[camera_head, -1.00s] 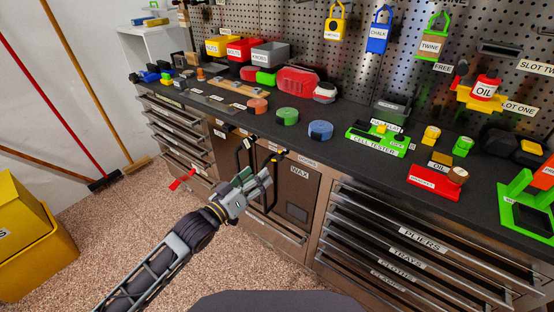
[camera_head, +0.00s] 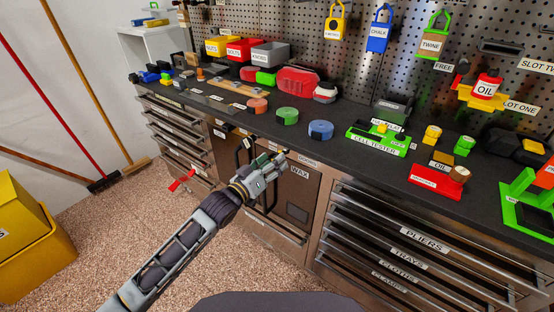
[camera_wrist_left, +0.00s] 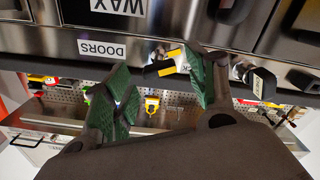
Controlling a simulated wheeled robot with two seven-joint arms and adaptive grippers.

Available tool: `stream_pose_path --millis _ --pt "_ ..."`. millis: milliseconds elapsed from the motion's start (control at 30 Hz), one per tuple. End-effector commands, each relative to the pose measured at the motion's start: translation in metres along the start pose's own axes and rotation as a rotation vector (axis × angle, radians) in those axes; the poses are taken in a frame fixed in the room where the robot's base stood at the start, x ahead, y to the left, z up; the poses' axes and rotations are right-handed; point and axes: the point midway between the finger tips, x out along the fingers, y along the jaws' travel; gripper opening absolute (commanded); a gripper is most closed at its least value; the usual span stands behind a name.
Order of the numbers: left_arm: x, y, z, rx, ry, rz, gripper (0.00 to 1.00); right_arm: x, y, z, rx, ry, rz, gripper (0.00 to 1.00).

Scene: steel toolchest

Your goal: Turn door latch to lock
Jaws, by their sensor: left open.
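The cabinet door (camera_head: 298,192) labelled WAX is in the middle of the head view, under the worktop. A small latch with yellow and black parts (camera_wrist_left: 165,66) shows in the wrist view, beside the DOORS label (camera_wrist_left: 101,48). My left gripper (camera_head: 270,163) is at the top of the cabinet doors, close to the latch. In the wrist view, its green-padded fingers (camera_wrist_left: 163,88) are apart, with the latch seen between and beyond them. No contact is visible. In the head view the gripper largely hides the latch. My right gripper is not in view.
The black worktop (camera_head: 240,108) above the doors holds several coloured items, including a green cell tester (camera_head: 377,141). Drawers with bar handles (camera_head: 415,240) stand right of the doors. Vertical door handles lie behind my left wrist. The speckled floor in front is clear.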

Motion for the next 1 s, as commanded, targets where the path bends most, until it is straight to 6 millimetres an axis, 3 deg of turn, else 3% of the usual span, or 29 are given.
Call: stream_pose_path --millis 333,767,1000 --pt "0.025 0.000 0.000 0.000 0.001 0.000 0.57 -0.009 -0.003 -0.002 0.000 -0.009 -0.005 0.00" --pt "0.029 0.000 0.000 -0.001 0.000 0.000 0.57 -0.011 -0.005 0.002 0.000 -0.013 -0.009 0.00" --pt "0.029 0.000 0.000 -0.001 0.000 0.000 0.29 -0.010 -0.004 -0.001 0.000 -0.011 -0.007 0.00"
